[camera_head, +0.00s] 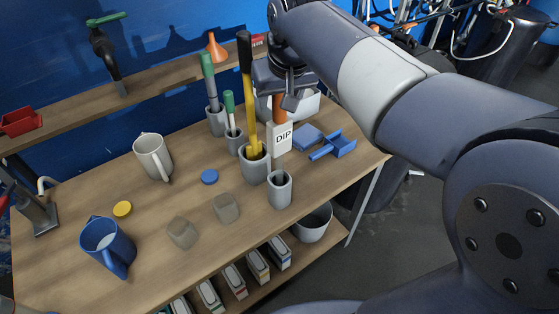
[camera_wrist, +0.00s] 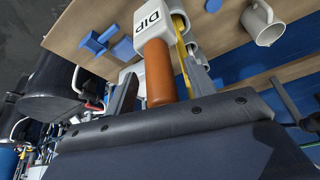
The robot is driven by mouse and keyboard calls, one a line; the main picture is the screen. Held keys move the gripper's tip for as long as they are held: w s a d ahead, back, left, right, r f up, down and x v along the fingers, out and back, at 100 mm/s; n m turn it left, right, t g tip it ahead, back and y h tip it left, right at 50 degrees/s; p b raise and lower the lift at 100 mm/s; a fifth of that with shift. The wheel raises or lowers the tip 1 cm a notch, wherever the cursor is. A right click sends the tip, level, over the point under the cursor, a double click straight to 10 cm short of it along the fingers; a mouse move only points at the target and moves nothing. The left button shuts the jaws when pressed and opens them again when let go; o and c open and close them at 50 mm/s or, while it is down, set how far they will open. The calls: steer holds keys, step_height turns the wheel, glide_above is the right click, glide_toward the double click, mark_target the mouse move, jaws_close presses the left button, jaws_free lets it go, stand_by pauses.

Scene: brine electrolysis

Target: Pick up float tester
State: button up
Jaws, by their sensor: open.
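No object is labelled float tester. In the wrist view, the orange handle (camera_wrist: 158,72) lies between the spread fingers of my open gripper (camera_wrist: 164,80), with the DIP block (camera_wrist: 153,22) beyond. My gripper (camera_head: 288,98) is at the handle in the head view, partly hidden. A yellow rod with a black top (camera_head: 247,90) stands in a grey cup (camera_head: 255,168) just left of the block. Whether a finger touches the handle is unclear.
Green-topped tools (camera_head: 208,72) stand in grey holders behind left. A blue scoop (camera_head: 335,147) and blue pad (camera_head: 307,137) lie right. A white mug (camera_head: 153,158), blue jug (camera_head: 107,245) and grey blocks (camera_head: 226,208) stand left.

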steer(key=shift+x, duration=1.3)
steer(key=shift+c, duration=0.5)
jaws_close()
steer(key=shift+r, duration=0.1)
